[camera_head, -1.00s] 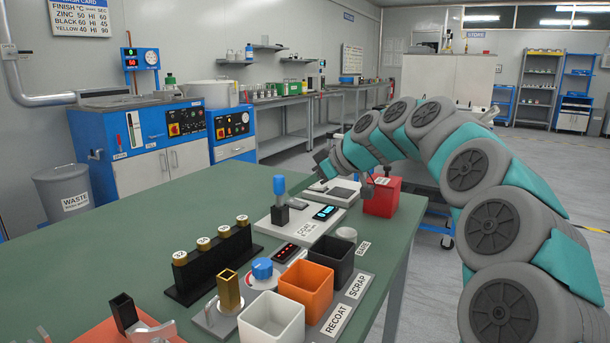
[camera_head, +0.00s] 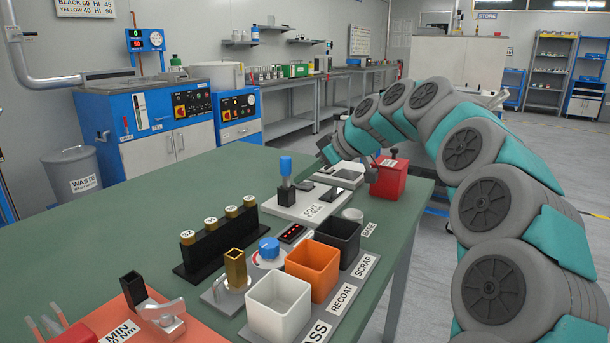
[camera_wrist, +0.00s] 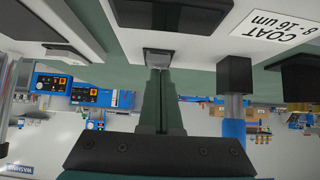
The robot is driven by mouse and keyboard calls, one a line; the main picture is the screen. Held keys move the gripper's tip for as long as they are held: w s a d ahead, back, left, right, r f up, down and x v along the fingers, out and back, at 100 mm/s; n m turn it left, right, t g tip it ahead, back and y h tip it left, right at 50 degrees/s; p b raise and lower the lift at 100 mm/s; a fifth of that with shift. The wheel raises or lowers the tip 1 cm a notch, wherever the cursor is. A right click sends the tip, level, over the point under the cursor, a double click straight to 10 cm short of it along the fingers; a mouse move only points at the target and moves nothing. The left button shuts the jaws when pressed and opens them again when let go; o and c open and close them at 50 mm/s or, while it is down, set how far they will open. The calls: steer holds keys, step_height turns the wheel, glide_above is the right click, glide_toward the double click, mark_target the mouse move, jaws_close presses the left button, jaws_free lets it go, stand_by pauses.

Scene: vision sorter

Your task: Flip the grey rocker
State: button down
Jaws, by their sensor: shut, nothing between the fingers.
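My gripper (camera_head: 328,150) is over the far part of the bench, behind the white coating gauge (camera_head: 300,208). In the wrist view its two fingers (camera_wrist: 160,76) are closed together with nothing between them. A small grey block (camera_wrist: 158,57) on a pale base lies just beyond the fingertips; it looks like the grey rocker. I cannot tell whether the tips touch it or which way it is tilted. In the head view the rocker is too small to make out. The gauge's display (camera_head: 328,193) is dark, and it also shows dark in the wrist view (camera_wrist: 172,14).
A blue-handled probe (camera_head: 286,168) stands upright on the gauge, beside my fingers in the wrist view (camera_wrist: 233,108). White (camera_head: 278,310), orange (camera_head: 312,270) and black (camera_head: 338,237) bins stand nearer.

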steer(key=shift+w+a+r, duration=0.2)
steer(key=shift+w+a, duration=0.2)
steer(key=shift+a, duration=0.2)
